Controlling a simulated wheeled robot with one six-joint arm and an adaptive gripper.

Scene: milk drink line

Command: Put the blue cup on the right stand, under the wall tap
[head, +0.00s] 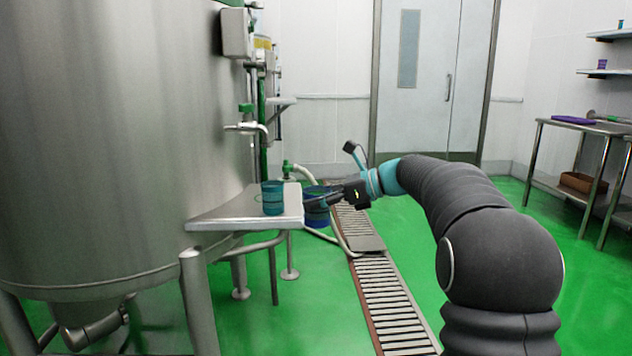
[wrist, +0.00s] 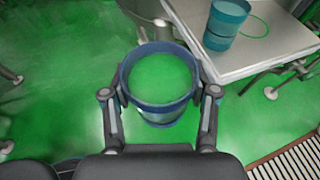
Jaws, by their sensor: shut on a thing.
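My gripper (head: 338,199) is shut on a blue cup (head: 316,217), held over the floor to the right of a metal stand (head: 235,218). In the wrist view my gripper (wrist: 162,88) has a finger on each side of the blue cup (wrist: 165,119). I look into its open top, and the inside looks green. A teal-blue cup (head: 272,198) stands upright on the metal stand; it also shows in the wrist view (wrist: 226,20). A tap (head: 248,128) with a green handle is above this stand. I cannot tell whether this is the right stand.
A large steel tank (head: 110,130) fills the left. A slatted floor drain (head: 385,300) runs below my arm. Green floor is clear on the right, before a steel table (head: 570,125).

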